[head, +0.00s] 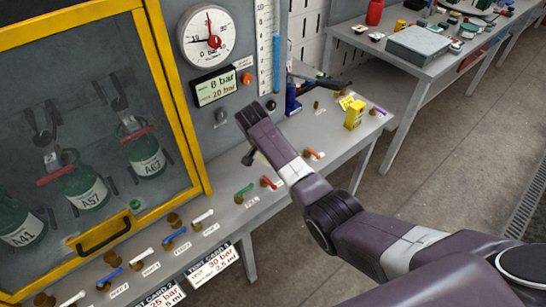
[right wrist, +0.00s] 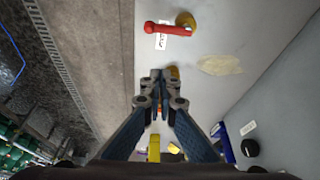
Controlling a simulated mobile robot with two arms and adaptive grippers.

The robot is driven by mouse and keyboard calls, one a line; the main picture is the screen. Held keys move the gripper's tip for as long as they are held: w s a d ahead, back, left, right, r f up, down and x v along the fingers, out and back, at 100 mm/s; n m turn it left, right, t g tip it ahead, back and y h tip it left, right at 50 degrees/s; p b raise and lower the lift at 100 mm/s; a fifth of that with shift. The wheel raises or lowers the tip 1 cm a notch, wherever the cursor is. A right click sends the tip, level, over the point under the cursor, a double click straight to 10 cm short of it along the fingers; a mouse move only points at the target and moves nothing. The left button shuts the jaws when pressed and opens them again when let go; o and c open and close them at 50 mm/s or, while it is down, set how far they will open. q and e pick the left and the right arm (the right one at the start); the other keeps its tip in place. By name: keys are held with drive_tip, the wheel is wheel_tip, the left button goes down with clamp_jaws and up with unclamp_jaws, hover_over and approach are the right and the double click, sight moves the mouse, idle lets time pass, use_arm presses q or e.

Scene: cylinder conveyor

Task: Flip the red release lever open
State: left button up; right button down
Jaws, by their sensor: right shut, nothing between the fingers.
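A small red lever (head: 269,183) sits on the grey bench in a row of coloured levers. It also shows in the right wrist view (right wrist: 168,29), reaching from a brass valve (right wrist: 186,20) toward the bench's front edge, with a white tag beside it. My right gripper (right wrist: 158,76) is shut and empty over the bench, apart from the red lever. In the head view my right forearm hides most of this gripper. An orange lever (head: 314,154) is partly hidden behind the fingers in the right wrist view. My left gripper is not in view.
Green, white and blue levers continue along the bench (head: 238,217) toward lower left. A yellow-framed cabinet (head: 172,95) holds green cylinders with red bars.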

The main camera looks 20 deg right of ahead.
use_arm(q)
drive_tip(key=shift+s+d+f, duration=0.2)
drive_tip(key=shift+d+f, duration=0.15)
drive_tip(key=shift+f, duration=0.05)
use_arm(e)
drive_tip(key=v, duration=0.4)
drive_tip(key=shift+a+r, duration=0.1)
drive_tip(key=shift+r, duration=0.1)
drive_tip(key=shift+s, duration=0.15)
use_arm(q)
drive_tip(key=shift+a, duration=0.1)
